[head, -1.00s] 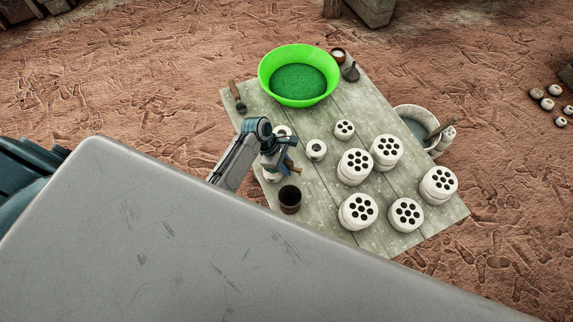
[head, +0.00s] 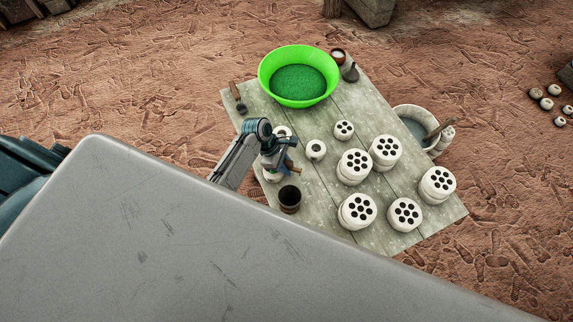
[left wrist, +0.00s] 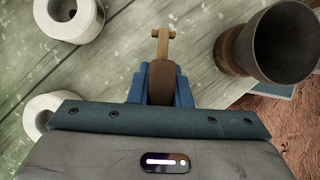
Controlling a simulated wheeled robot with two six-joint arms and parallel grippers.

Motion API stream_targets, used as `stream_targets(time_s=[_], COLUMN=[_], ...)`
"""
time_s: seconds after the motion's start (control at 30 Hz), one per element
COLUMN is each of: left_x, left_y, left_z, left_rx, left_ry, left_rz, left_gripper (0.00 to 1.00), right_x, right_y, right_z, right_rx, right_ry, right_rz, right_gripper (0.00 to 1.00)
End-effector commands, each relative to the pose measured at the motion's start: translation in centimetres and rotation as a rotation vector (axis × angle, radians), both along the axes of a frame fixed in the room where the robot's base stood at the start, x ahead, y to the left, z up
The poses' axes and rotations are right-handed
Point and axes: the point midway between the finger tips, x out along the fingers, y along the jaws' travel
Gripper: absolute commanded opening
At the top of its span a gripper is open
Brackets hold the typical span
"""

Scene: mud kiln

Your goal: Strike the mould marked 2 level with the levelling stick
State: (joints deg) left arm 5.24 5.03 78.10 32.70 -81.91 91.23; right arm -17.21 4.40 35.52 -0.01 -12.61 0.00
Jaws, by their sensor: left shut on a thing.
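My left gripper (head: 284,158) is over the near left part of the plank table. In the left wrist view its blue fingers (left wrist: 162,88) are shut on a brown wooden piece with a short crossbar at its end (left wrist: 163,45), perhaps the levelling stick. Only part of this piece shows. White ring-shaped pieces with one hole stand close by, one right of the gripper (head: 316,149); two show at the left wrist view's left edge (left wrist: 72,15). Several white round blocks with many dark holes (head: 357,211) stand further right. No mark 2 is readable on anything.
A dark cup (head: 289,199) stands close to the gripper at the table's near edge. A pale bucket (head: 418,120) stands at the right. Bare planks (head: 235,112) show at left.

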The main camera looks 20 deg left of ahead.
Motion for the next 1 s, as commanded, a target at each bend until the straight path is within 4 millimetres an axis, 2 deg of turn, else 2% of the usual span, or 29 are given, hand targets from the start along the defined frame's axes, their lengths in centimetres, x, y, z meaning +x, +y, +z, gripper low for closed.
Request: stream_targets(time_s=[0.33, 1.0], left_x=[0.1, 1.5], left_y=[0.0, 0.1], left_z=[0.1, 0.1], left_rx=[0.0, 0.0], left_ry=[0.0, -0.001], left_rz=[0.0, 0.0], left_gripper=[0.0, 0.0], right_x=[0.0, 0.0], right_y=[-0.3, -0.5], right_z=[0.1, 1.4], right_rx=[-0.003, -0.005], right_ry=[0.0, 0.0], right_rz=[0.001, 0.001], right_gripper=[0.36, 0.36])
